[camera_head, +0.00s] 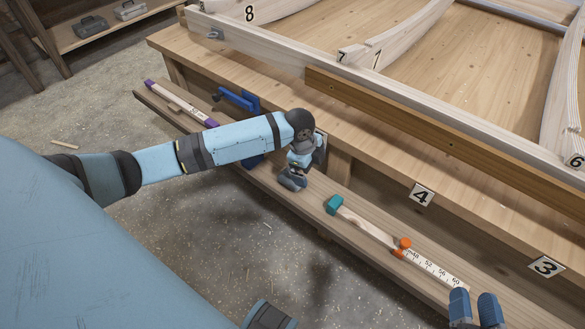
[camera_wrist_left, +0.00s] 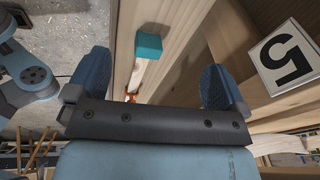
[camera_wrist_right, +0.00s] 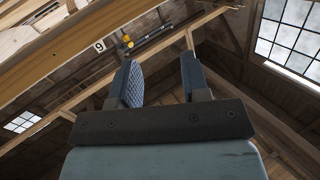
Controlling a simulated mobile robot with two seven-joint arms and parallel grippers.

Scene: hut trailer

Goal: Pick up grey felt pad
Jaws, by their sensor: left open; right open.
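I cannot make out a grey felt pad in any view. My left gripper (camera_head: 292,180) is open and points down just above the low shelf plank (camera_head: 355,238); its fingers also show in the left wrist view (camera_wrist_left: 155,62). That view shows nothing gripped; a teal-ended wooden piece (camera_wrist_left: 148,46) lies on the plank beyond the fingers. The same teal-ended piece (camera_head: 334,204) lies to the right of the left gripper in the head view. My right gripper (camera_head: 474,308) is open and empty at the lower right, pointing up towards the roof in the right wrist view (camera_wrist_right: 156,65).
An orange-ended measuring stick (camera_head: 435,265) lies further right on the plank. A blue clamp-like tool (camera_head: 237,100) and a purple-ended strip (camera_head: 180,103) are to the left. The workbench (camera_head: 375,145) with a wooden frame rises behind. Floor (camera_head: 245,240) in front is open.

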